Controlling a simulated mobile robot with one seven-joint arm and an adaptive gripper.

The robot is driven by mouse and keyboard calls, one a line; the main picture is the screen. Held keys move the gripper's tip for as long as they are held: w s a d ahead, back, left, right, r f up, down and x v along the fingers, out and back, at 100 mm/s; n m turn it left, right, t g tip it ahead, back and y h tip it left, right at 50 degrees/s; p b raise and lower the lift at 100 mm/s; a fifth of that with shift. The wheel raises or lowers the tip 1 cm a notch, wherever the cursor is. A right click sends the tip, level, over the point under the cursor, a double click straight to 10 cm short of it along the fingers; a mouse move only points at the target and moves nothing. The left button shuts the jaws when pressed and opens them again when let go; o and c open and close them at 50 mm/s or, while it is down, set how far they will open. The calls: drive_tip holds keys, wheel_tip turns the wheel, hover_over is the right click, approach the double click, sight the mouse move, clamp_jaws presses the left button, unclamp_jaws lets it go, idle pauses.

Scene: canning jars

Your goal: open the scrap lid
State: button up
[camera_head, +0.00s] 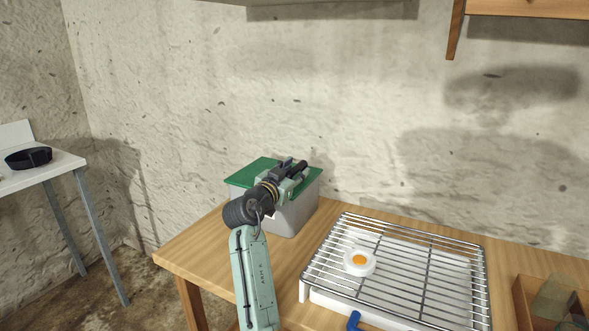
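A grey scrap bin (297,214) stands at the back left of the wooden table, against the wall. Its green lid (252,170) lies across the top and looks closed. My arm comes up from the lower middle and crosses the bin's front. My gripper (297,170) is over the right part of the lid and hides some of it. The fingers are small and partly hidden by my wrist, so I cannot tell their opening or whether they touch the lid.
A blue handle (354,320) is in front. A wooden box (521,303) is at right. A white table (52,166) is far left.

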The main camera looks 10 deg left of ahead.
drive_tip(key=shift+c, duration=0.4)
clamp_jaws()
idle(0.5)
